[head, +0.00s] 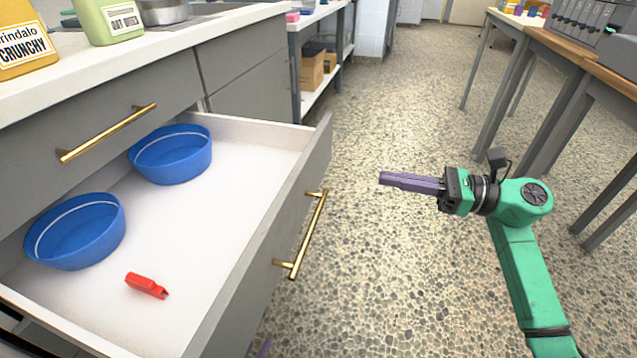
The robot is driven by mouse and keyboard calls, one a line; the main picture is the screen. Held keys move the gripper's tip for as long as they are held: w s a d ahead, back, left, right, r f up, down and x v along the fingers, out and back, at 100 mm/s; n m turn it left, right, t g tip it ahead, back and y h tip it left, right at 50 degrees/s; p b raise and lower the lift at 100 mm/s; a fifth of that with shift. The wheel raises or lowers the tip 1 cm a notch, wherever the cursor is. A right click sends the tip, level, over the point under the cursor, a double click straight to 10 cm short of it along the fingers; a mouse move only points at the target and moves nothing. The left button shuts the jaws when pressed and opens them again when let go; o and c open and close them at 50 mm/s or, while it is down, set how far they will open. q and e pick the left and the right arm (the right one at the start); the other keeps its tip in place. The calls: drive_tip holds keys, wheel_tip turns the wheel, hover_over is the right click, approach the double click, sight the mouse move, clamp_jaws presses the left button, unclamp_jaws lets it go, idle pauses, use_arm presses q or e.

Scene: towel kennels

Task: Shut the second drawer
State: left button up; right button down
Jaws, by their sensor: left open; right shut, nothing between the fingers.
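The second drawer (240,165) is pulled far out from the grey cabinet, below a shut top drawer (100,150). Its front carries a brass handle (307,235). Inside lie two blue bowls (171,155) (75,232) and a small red object (146,286). My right gripper (381,179) is shut and empty, in front of the drawer and to the right of its handle, with its purple fingers pointing left and not touching it.
The white counter (170,48) above holds a yellow container (25,45), a green container (108,20) and a metal bowl (162,11). A shelf unit (313,80) stands beyond the cabinet. Tables (555,45) stand at the right. The speckled floor between is clear.

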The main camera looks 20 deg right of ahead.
sight(307, 163)
use_arm(q)
drive_tip(key=shift+f, duration=0.15)
use_arm(e)
drive_tip(key=x, duration=1.3)
drive_tip(key=shift+w+a+r, duration=0.1)
